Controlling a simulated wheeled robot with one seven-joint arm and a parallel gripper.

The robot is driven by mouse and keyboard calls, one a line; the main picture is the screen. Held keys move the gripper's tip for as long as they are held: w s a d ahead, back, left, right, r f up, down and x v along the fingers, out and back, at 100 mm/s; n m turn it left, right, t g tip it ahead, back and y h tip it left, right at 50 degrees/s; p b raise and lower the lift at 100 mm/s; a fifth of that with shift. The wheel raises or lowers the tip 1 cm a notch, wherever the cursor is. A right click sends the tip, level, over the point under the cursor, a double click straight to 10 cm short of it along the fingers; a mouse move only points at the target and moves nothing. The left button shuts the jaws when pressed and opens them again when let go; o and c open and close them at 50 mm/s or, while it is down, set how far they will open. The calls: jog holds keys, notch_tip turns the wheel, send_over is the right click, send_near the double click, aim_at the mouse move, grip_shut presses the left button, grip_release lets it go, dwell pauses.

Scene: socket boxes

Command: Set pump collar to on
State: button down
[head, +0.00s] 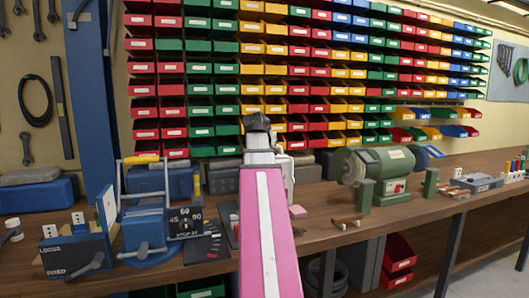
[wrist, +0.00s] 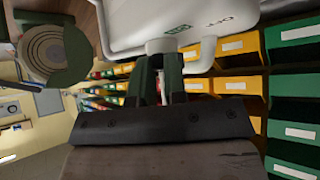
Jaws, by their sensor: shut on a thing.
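In the wrist view a white housing (wrist: 125,22) fills the top, with a green label (wrist: 178,29) and dark lettering that seems to read OFF. A pale grey collar or stub (wrist: 160,46) sticks out below it. My gripper (wrist: 159,60) has its two dark green fingers closed around this stub, just under the housing edge. The green label lies close to the stub; I cannot tell the collar's exact setting. In the head view my pink arm hides the fingers and most of the pump; a white part (head: 283,165) shows beside it.
A green bench grinder (head: 385,172) stands at right. Coloured bins (head: 300,70) cover the wall behind. The bench is fairly clear before the grinder.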

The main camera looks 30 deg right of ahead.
jog(key=shift+s+d+n+t+y, duration=0.35)
jog(key=shift+n+t+y, duration=0.2)
jog(key=shift+n, duration=0.35)
jog(key=c, duration=1.2)
grip_release()
jog(key=shift+o, duration=0.2)
jog(key=shift+s+r, duration=0.1)
jog(key=v, duration=1)
jog(key=shift+s+a+r, duration=0.2)
